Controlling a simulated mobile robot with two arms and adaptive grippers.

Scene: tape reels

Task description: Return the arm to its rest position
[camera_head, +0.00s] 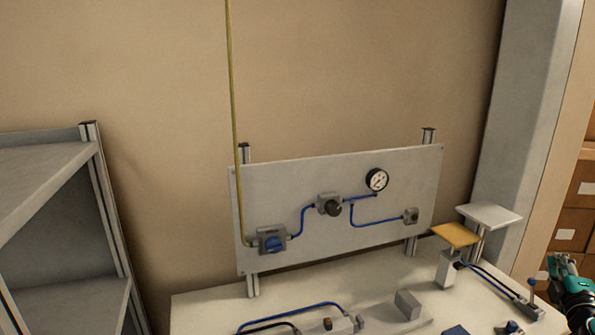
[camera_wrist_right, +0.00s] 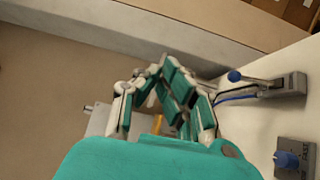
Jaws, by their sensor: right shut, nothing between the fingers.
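My right gripper (camera_head: 562,268) is at the lower right edge of the head view, beside the right end of the white table (camera_head: 205,305). Only part of it and its teal-and-black arm shows there. In the right wrist view its teal-padded fingers (camera_wrist_right: 165,68) come together at the tips, shut with nothing held. A blue-knobbed lever on a grey block (camera_head: 530,308) is just left of it in the head view; the lever block (camera_wrist_right: 290,86) also shows in the wrist view, apart from the fingers. My left gripper is not in view.
A grey panel (camera_head: 290,185) with a gauge (camera_head: 376,179) and valves stands behind the table. A yellow plate (camera_head: 456,235) and a white plate (camera_head: 489,215) rise near its right. A blue-knob box (camera_wrist_right: 294,158) is on the table. A shelf (camera_head: 50,190) stands left; cartons (camera_head: 575,200) right.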

